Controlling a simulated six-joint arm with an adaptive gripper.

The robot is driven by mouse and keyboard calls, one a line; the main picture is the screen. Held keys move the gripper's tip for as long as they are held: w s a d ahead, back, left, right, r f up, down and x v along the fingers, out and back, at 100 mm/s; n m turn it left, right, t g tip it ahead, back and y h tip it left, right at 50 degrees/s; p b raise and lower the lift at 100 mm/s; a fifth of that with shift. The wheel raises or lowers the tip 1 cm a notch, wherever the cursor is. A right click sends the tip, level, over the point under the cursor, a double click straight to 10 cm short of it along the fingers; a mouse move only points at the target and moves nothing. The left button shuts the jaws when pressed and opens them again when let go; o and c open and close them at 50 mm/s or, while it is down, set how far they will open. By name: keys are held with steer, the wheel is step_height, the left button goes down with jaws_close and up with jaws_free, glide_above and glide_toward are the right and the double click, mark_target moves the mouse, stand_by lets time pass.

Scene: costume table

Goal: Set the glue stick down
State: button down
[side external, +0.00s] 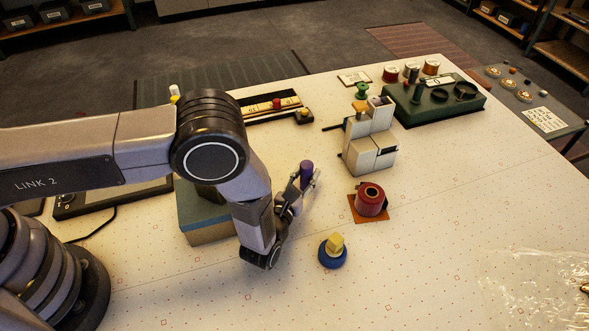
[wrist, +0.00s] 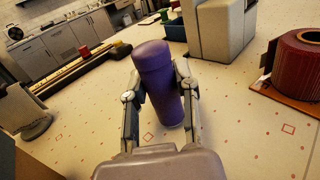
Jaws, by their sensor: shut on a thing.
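The glue stick (wrist: 158,88) is a purple cylinder, seen large in the wrist view between the two fingers of my gripper (wrist: 160,98). It leans slightly in that view. In the side view the glue stick (side external: 306,174) shows as a small purple cylinder at the end of my gripper (side external: 304,186), over the middle of the table (side external: 420,240). My gripper is shut on its sides. I cannot tell whether its lower end touches the table top.
A grey drawer unit (side external: 370,145) stands behind. A blue-topped box (side external: 205,215) is at the left. The front right table is mostly clear, with clear plastic film (side external: 530,285).

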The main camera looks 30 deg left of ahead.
steer(key=c, duration=0.8)
jaws_free()
steer(key=shift+f, duration=0.1)
steer(key=shift+s, duration=0.3)
steer(key=s, duration=0.7)
